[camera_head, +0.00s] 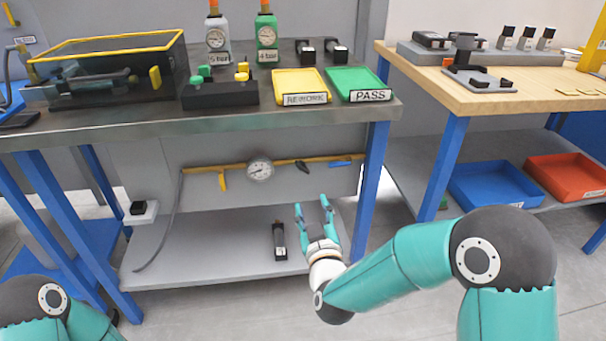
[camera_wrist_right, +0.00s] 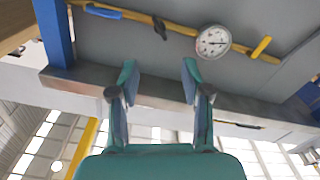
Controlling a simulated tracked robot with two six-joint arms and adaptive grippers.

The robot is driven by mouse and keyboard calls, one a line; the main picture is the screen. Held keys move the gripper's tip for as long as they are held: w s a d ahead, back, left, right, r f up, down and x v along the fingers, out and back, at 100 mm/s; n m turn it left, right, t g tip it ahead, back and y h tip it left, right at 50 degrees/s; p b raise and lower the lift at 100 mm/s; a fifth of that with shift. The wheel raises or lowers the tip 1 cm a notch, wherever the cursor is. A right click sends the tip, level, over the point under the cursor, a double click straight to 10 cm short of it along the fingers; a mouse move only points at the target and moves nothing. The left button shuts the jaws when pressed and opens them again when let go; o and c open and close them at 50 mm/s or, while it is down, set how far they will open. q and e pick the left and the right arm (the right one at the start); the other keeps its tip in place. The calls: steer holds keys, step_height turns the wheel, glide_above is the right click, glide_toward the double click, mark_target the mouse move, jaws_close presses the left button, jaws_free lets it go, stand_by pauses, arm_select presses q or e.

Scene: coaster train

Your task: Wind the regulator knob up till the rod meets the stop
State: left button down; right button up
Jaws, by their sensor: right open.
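A yellow pipe (camera_head: 200,169) runs under the steel bench. It carries a round white gauge (camera_head: 260,169) and a small dark fitting (camera_head: 302,165), which may be the regulator knob; I cannot tell for sure. In the right wrist view the dark fitting (camera_wrist_right: 160,28) is beyond my open fingers, next to the gauge (camera_wrist_right: 213,42). My right gripper (camera_head: 313,206) is open and empty, pointing toward the pipe from above the lower shelf, apart from the fitting. I cannot make out a rod or a stop. My left gripper is out of view.
A yellow lever (camera_head: 222,181) and a blue handle (camera_head: 340,163) are on the pipe. A black device (camera_head: 279,241) lies on the lower shelf (camera_head: 200,250), left of my right gripper. The bench top (camera_head: 130,128) overhangs the pipe. A blue leg (camera_head: 371,170) stands to the right.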

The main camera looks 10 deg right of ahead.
mark_target(303, 168)
steer(key=w+b, duration=0.1)
steer(key=w, duration=1.3)
steer(key=shift+w+f, duration=0.1)
steer(key=shift+w, duration=0.25)
jaws_close()
